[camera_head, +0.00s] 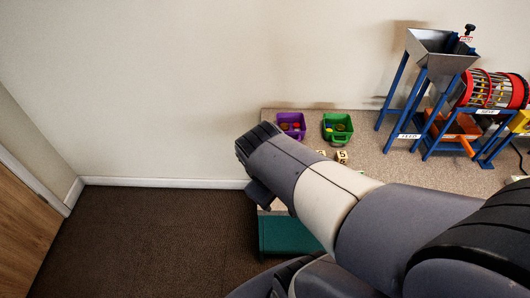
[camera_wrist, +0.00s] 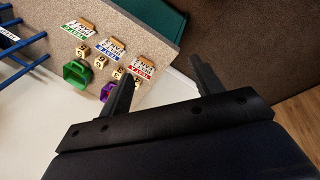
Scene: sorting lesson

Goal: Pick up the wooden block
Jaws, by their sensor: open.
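Several small pale wooden blocks with dark marks stand in a row on the speckled table. In the wrist view I see one block (camera_wrist: 83,50), a second block (camera_wrist: 100,62) and a third block (camera_wrist: 118,72). In the head view a block (camera_head: 341,156) marked 5 shows just above my arm, with another (camera_head: 321,153) partly hidden by it. My gripper (camera_wrist: 162,70) is open and empty. Its left finger is close to the blocks in the picture and covers part of the purple bin. I cannot tell which block is meant.
A purple bin (camera_head: 291,125) and a green bin (camera_head: 338,128) with small items stand behind the blocks on the table (camera_head: 385,165). Printed cards (camera_wrist: 111,47) lie beside the blocks. A blue-framed hopper machine (camera_head: 430,90) and red drum (camera_head: 493,90) stand at right.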

